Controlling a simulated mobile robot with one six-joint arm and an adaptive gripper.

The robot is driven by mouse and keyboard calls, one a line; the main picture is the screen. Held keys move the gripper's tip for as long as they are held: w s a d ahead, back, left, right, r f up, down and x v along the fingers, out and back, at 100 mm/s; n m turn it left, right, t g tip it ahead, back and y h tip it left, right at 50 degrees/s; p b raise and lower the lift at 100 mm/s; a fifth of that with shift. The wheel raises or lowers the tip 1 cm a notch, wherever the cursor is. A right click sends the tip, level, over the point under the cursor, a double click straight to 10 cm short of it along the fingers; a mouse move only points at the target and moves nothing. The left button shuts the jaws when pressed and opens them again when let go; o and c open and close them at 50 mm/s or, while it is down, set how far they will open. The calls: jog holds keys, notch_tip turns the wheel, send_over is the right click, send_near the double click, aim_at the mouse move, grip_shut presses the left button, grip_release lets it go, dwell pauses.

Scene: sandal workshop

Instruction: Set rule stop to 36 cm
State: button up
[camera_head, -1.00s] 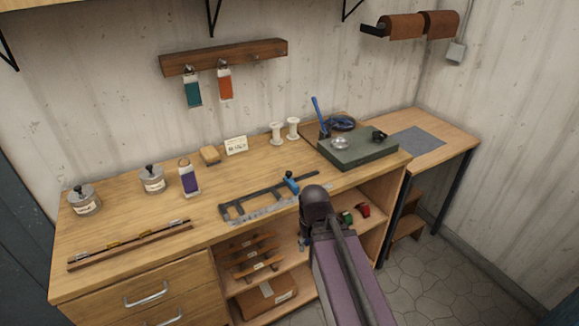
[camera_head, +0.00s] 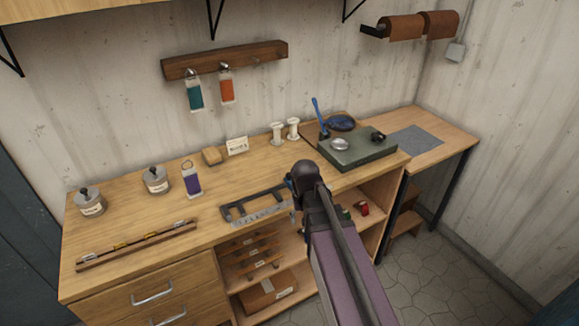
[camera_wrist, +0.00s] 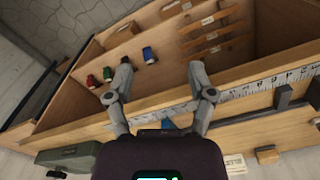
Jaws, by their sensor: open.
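The rule (camera_head: 262,215) is a pale scale strip with a dark bar frame at the front of the bench. It also shows in the wrist view (camera_wrist: 255,90), with large marks; I cannot read a stop position. The blue stop is mostly hidden behind my arm in the head view, with a sliver of blue (camera_head: 289,182) showing. In the wrist view the blue stop (camera_wrist: 168,124) shows low between the finger bases, partly covered by my gripper body. My gripper (camera_wrist: 160,66) is open, its fingers spread across the rule and bench edge, with nothing visibly held.
The wooden bench (camera_head: 130,215) carries jars, a purple-labelled tag (camera_head: 192,180), a sponge-like block (camera_head: 212,156) and white spools. A grey-green slab (camera_head: 355,152) with tools stands right. Open shelves below hold hanging strips and small coloured items.

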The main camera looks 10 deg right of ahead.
aim_at(289, 174)
jog(key=w+r+m+p, duration=0.2)
jog(key=w+r+p, duration=0.4)
jog(key=w, duration=0.5)
jog(key=w+r+m+p, duration=0.2)
jog(key=w+r+p, duration=0.4)
jog(key=w, duration=0.5)
notch_tip(289, 174, up, 2)
jog(key=shift+w+r+p, duration=0.1)
jog(key=shift+w+p, duration=0.1)
jog(key=shift+p, duration=0.1)
jog(key=shift+f, duration=0.25)
notch_tip(289, 174, down, 14)
jog(key=b, duration=1.3)
jog(key=shift+r+b, duration=0.25)
jog(key=shift+b, duration=0.15)
grip_shut()
